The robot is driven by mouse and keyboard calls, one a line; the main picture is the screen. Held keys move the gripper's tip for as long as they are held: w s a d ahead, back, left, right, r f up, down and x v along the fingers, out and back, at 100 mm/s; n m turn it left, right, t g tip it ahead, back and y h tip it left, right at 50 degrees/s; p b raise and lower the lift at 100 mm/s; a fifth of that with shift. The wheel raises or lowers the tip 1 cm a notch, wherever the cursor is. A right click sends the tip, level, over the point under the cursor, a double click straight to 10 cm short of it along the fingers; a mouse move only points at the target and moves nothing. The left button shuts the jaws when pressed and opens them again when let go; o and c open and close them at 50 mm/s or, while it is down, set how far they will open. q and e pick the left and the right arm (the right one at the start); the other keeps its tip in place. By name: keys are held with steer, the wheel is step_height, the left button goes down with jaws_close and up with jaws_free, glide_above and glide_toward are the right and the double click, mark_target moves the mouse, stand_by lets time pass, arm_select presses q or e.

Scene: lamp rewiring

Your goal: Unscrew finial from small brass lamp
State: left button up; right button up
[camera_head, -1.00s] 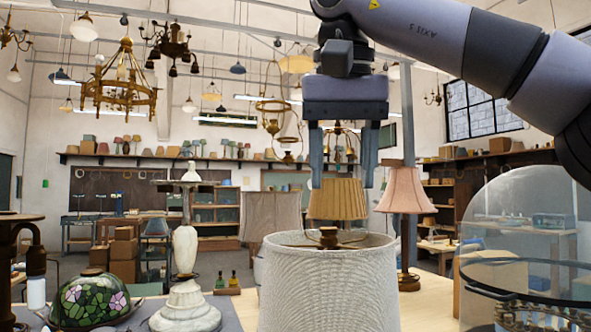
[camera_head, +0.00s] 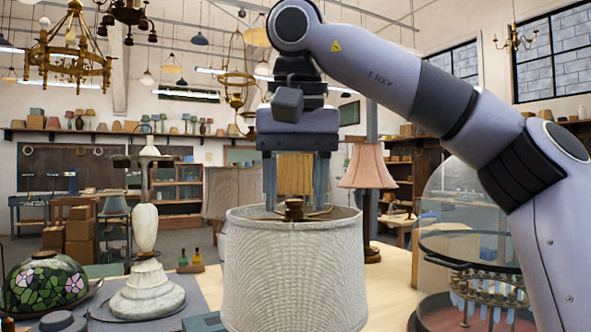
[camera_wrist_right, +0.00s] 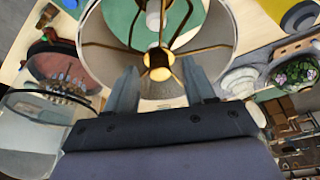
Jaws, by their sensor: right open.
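The brass finial (camera_head: 293,208) stands at the centre of the open top of a white fabric lampshade (camera_head: 293,270). In the right wrist view the finial (camera_wrist_right: 158,62) sits where the thin frame arms meet inside the shade (camera_wrist_right: 100,62). My right gripper (camera_head: 296,198) points straight down over the shade, open, with one finger to each side of the finial in the head view. Its fingertips are at about the finial's height, apart from it. In the right wrist view the open gripper (camera_wrist_right: 159,74) holds nothing. The lamp's body is hidden by the shade. My left gripper is not in view.
A white marble lamp base (camera_head: 150,285) and a stained-glass shade (camera_head: 45,283) stand to the left. A glass dome (camera_head: 465,205) is to the right. A pink-shaded lamp (camera_head: 367,167) stands behind. Bare table shows between the shade and dome.

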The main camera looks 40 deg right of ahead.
steer(key=shift+f, duration=0.1)
steer(key=shift+c, duration=0.3)
jaws_close()
steer(key=c, duration=0.6)
jaws_free()
steer(key=shift+c, duration=0.2)
jaws_close()
steer(key=n+y, duration=0.1)
steer(key=n, duration=0.3)
steer(key=shift+d+t, duration=0.15)
steer(key=shift+t, duration=0.15)
steer(key=n+y, duration=0.1)
steer(key=n, duration=0.3)
